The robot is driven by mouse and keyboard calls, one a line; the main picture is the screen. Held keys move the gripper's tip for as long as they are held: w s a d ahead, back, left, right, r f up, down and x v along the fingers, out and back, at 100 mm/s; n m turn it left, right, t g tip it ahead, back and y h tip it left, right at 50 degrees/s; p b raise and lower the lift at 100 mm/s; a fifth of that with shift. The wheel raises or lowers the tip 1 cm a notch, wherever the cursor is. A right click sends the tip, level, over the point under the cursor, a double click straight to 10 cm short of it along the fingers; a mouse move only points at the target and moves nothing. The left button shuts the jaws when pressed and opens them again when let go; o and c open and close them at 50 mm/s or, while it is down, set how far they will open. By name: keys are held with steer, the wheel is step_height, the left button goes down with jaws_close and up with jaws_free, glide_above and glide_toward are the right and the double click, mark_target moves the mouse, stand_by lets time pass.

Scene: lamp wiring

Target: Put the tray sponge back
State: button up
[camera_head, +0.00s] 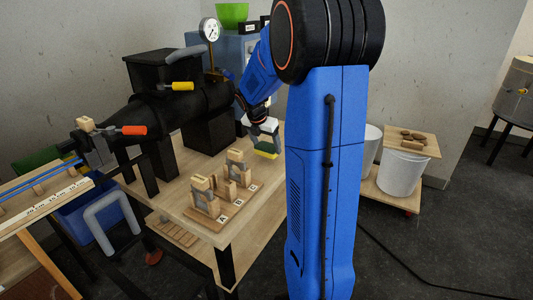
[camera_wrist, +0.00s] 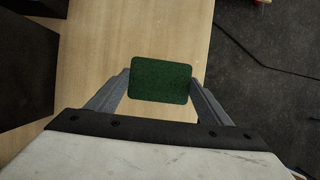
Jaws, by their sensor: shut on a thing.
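The sponge (camera_wrist: 161,80) shows its dark green face between the two fingers in the wrist view. In the head view the sponge (camera_head: 266,151) shows yellow and green below the fingers, over the right back part of the wooden table (camera_head: 172,200). My gripper (camera_head: 262,143) is shut on the sponge; its fingers (camera_wrist: 160,85) touch it at both sides in the wrist view. I cannot tell whether the sponge touches the table top. No tray for the sponge is clearly visible.
Wooden fixtures marked A and B (camera_head: 222,208) stand on the table's front part. A black machine (camera_head: 180,105) with a gauge (camera_head: 210,30) stands behind to the left. White buckets (camera_head: 401,172) stand to the right, one under a wooden board (camera_head: 422,145).

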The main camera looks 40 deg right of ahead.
mark_target(265, 148)
steer(key=shift+f, duration=1.85)
steer(key=shift+f, duration=0.1)
steer(key=o, duration=1)
steer(key=v, duration=1.2)
steer(key=s+a+r+m+t+y, duration=0.2)
steer(key=s+a+r+m, duration=0.1)
steer(key=s+a+m, duration=1)
steer(key=shift+s+a+f+m+t+y, duration=0.35)
steer(key=shift+s+a+f+m, duration=0.35)
steer(key=shift+s+a+m, duration=1.25)
steer(key=shift+s+a+f+m+t+y, duration=0.1)
steer(key=shift+s+a+f+m+y, duration=0.6)
steer(key=shift+s+a, duration=2.15)
steer(key=shift+s+a+f+m+t+y, duration=0.2)
steer(key=shift+s+a+f+m, duration=0.55)
steer(key=shift+s+a+m, duration=1.7)
